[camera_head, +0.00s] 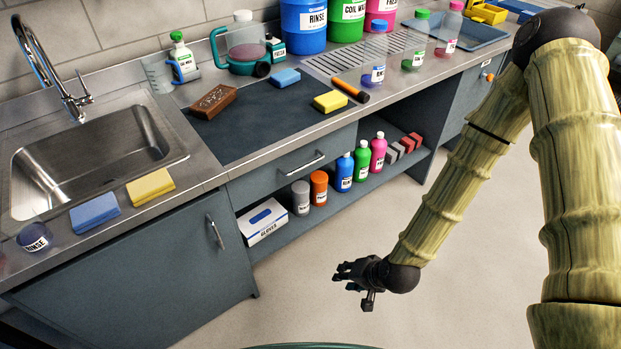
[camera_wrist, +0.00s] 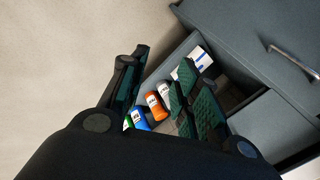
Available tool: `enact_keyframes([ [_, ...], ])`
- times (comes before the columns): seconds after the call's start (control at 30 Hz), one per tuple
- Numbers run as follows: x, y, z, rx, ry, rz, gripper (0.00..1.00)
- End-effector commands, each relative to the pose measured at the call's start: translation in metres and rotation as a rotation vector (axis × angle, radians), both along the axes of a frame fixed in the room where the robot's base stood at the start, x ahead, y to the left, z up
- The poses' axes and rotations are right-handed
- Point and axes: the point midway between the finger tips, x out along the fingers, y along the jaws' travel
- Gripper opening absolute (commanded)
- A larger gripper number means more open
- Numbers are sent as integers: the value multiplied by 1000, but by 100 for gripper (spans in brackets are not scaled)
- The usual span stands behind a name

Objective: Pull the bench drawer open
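The bench drawer (camera_head: 272,179) is a grey-blue front under the dark worktop mat, with a horizontal metal bar handle (camera_head: 301,165). It looks shut, flush with the bench front. My gripper (camera_head: 350,277) hangs over the open floor in front of the bench, below and to the right of the drawer, touching nothing. In the wrist view my gripper (camera_wrist: 163,82) has its fingers spread apart with nothing held between them. A cabinet door's bar handle (camera_wrist: 293,60) shows at the right there; the drawer handle cannot be made out.
Below the drawer an open shelf holds a glove box (camera_head: 264,222), an orange bottle (camera_head: 319,188), a blue bottle (camera_head: 344,172) and others. The sink cabinet door (camera_head: 150,270) stands left of it. The floor (camera_head: 300,290) in front is clear.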

Motion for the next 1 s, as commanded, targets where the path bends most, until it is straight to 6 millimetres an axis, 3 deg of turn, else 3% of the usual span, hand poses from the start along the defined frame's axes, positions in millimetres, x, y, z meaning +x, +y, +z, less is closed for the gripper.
enact_keyframes([
  [0.03,19,6,-10,41,-29,-30,31],
  [0.27,96,32,9,239,-148,-149,31],
  [0.6,195,45,70,543,-321,-286,31],
  [0.8,229,42,110,678,-393,-327,31],
  [1.0,241,40,131,735,-421,-342,31],
])
